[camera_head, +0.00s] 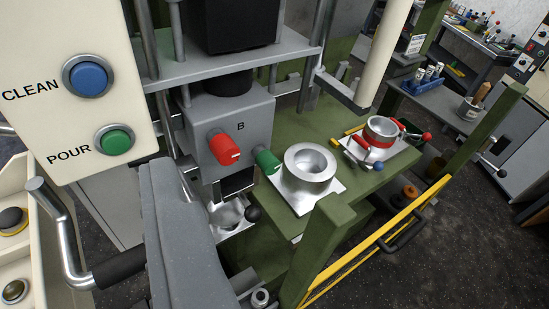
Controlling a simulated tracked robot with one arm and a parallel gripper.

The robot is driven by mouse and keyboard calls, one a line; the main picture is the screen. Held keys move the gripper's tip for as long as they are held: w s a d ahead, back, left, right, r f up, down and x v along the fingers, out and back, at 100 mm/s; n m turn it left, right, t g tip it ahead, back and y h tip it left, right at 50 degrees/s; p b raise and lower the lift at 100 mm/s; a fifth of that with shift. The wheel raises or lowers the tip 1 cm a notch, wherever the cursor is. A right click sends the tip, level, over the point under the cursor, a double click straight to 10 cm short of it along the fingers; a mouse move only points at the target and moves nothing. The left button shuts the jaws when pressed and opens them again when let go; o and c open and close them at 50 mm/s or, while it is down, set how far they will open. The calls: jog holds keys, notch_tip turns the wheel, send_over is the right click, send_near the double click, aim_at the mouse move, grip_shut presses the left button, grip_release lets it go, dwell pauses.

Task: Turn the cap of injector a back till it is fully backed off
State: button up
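No part marked as injector a shows in this view. A grey block marked B (255,118) hangs under the machine's plate, with a red cap (223,148) on its front face. A green knob (267,161) sticks out at the block's lower right. A large grey piece (185,235), which looks like part of my gripper or arm, rises from the bottom edge left of centre. It overlaps the area below left of block B. No pair of fingertips can be made out, and nothing held is visible.
A panel with a blue CLEAN button (87,76) and a green POUR button (115,140) stands close on the left. Metal ring parts (311,164) sit on the green bench (330,130). A yellow rail (370,240) and green post border the right; open floor lies beyond.

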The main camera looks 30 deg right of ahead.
jog(key=w+d+f+n+g+y+p, duration=0.1)
jog(key=w+d+f+g+p, duration=0.25)
jog(key=w+d+p, duration=0.35)
jog(key=w+d+f+g+y+p, duration=0.1)
jog(key=w+d+f+g+p, duration=0.1)
jog(key=w+d+f+p, duration=0.5)
jog(key=g+p, duration=0.1)
jog(key=p, duration=0.8)
send_near(275, 163)
jog(key=x, duration=1)
jog(key=c, duration=1)
